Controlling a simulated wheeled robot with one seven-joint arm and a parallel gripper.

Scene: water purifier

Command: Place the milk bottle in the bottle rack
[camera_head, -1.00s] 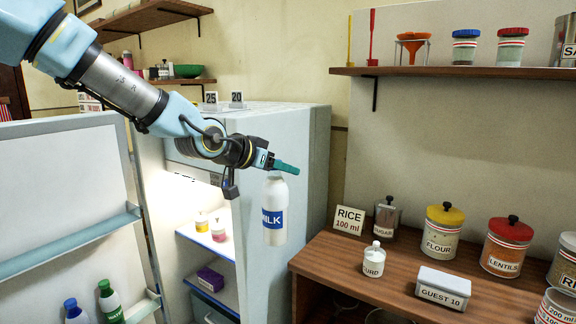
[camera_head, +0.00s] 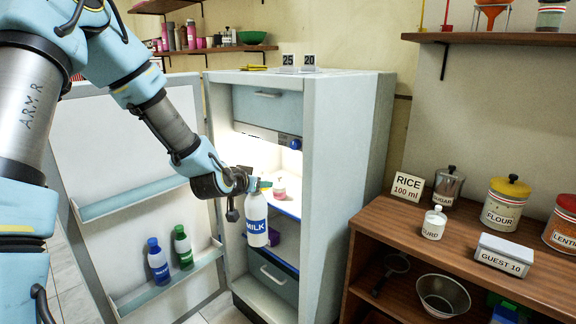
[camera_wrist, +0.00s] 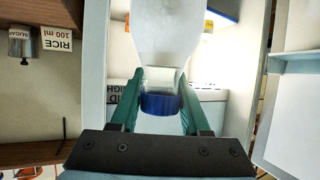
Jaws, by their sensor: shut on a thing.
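The milk bottle (camera_head: 257,222) is white with a blue MILK label and hangs upright in front of the open fridge. My gripper (camera_head: 254,183) is shut on its top. In the wrist view my gripper's green fingers (camera_wrist: 158,112) sit on either side of the bottle's neck by a blue band, and the white bottle body (camera_wrist: 172,30) extends beyond them. The bottle rack seems to be the lower door shelf (camera_head: 170,288), left of the held bottle. It holds a blue-capped bottle (camera_head: 158,265) and a green bottle (camera_head: 183,250), both upright, with bare shelf beside them.
The fridge door (camera_head: 120,150) stands wide open at left, with an empty upper door shelf (camera_head: 135,198). The lit fridge interior (camera_head: 262,135) holds small jars and a purple box. A wooden counter (camera_head: 440,258) with canisters is at right.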

